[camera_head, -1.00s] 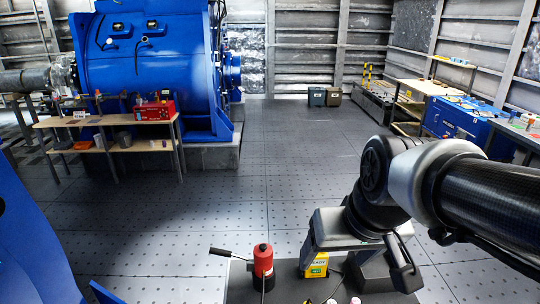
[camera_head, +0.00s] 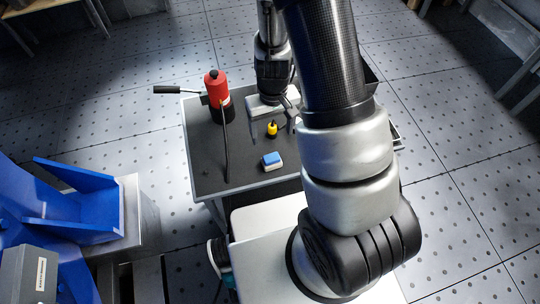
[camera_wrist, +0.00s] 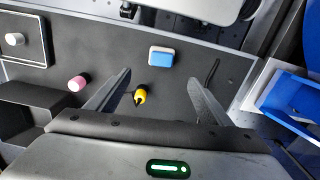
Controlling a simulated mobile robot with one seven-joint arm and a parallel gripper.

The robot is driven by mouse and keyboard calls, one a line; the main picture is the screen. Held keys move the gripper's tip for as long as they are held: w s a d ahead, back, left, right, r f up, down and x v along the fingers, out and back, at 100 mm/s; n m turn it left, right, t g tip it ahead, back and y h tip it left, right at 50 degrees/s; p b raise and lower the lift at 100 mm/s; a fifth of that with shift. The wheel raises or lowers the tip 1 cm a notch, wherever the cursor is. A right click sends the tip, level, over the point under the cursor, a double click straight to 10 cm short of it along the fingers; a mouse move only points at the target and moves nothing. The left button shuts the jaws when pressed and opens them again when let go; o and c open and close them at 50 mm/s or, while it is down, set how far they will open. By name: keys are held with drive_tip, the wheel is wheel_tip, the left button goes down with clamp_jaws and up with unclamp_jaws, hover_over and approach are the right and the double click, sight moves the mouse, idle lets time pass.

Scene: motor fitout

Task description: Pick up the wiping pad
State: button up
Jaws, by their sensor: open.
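The wiping pad (camera_head: 272,161), a small block with a blue and a white layer, lies on the dark cart top (camera_head: 210,165) near its front edge. It also shows in the wrist view (camera_wrist: 161,57), beyond my fingertips and between their lines. My gripper (camera_head: 272,134) is open and empty above the cart, behind the pad and apart from it. In the wrist view my gripper (camera_wrist: 159,80) has its two fingers spread wide. A small yellow item with a black part (camera_head: 272,128) shows between the fingers; whether they are level with it I cannot tell.
A red cylinder (camera_head: 215,86) with a black handle and a hose stands at the cart's back left. In the wrist view, a pink cylinder (camera_wrist: 77,83) and a white one in a tray (camera_wrist: 15,39) lie left. The cart top around the pad is clear.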

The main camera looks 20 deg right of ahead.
drive_tip(key=b, duration=0.2)
approach(272, 157)
drive_tip(key=f, duration=0.5)
drive_tip(key=shift+w+d, duration=0.1)
drive_tip(key=shift+w, duration=0.1)
drive_tip(key=shift+s+f+b, duration=0.2)
drive_tip(key=shift+f+b, duration=0.35)
drive_tip(key=shift+f, duration=2.15)
drive_tip(key=shift+c, duration=0.3)
drive_tip(key=c, duration=1.1)
